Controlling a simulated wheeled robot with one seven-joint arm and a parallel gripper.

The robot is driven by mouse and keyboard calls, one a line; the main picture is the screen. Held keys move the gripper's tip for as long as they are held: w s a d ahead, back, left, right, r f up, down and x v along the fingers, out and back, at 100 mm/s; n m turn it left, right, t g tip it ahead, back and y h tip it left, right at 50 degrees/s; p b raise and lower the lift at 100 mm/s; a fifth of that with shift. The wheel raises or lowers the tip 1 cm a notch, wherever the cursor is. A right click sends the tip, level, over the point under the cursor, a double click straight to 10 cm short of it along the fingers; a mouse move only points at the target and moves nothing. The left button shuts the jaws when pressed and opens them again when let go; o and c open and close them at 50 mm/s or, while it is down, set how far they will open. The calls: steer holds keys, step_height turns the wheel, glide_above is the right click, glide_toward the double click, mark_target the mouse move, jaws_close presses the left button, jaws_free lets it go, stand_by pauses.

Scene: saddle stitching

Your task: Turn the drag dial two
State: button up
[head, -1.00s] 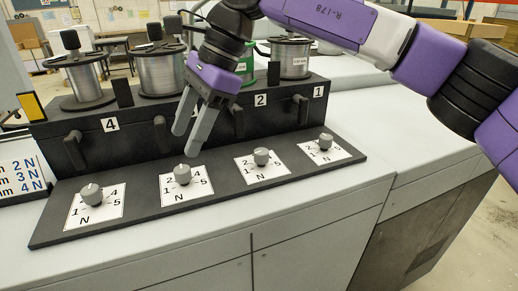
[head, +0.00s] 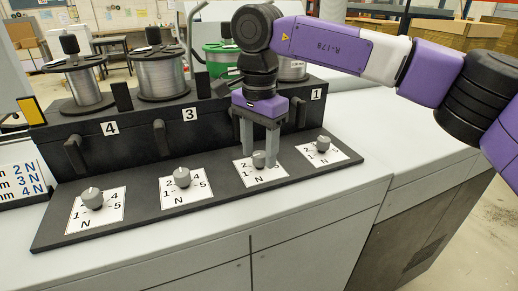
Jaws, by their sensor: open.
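The dial of station two is a small grey knob (head: 259,159) on a white number plate (head: 272,177), third from the left in the row on the black panel. My gripper (head: 260,158) points straight down over this plate, with its two grey fingers apart. One finger is on each side of the knob in the picture; whether they touch it I cannot tell. My gripper hides the label "2" on the black block behind. Labels 4, 3 and 1 show there.
Other grey dials stand on the panel: one to the right (head: 323,144) and two to the left (head: 181,177) (head: 92,197). Wire spools (head: 160,72) and levers (head: 160,138) stand behind. The white machine top (head: 215,245) in front is clear.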

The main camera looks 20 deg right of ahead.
steer(key=shift+f, duration=0.3)
jaws_close()
steer(key=shift+m, duration=0.3)
steer(key=m, duration=0.4)
steer(key=shift+w+m+b, duration=0.1)
steer(key=shift+m+b, duration=0.2)
steer(key=shift+b, duration=0.1)
steer(key=shift+m, duration=2.2)
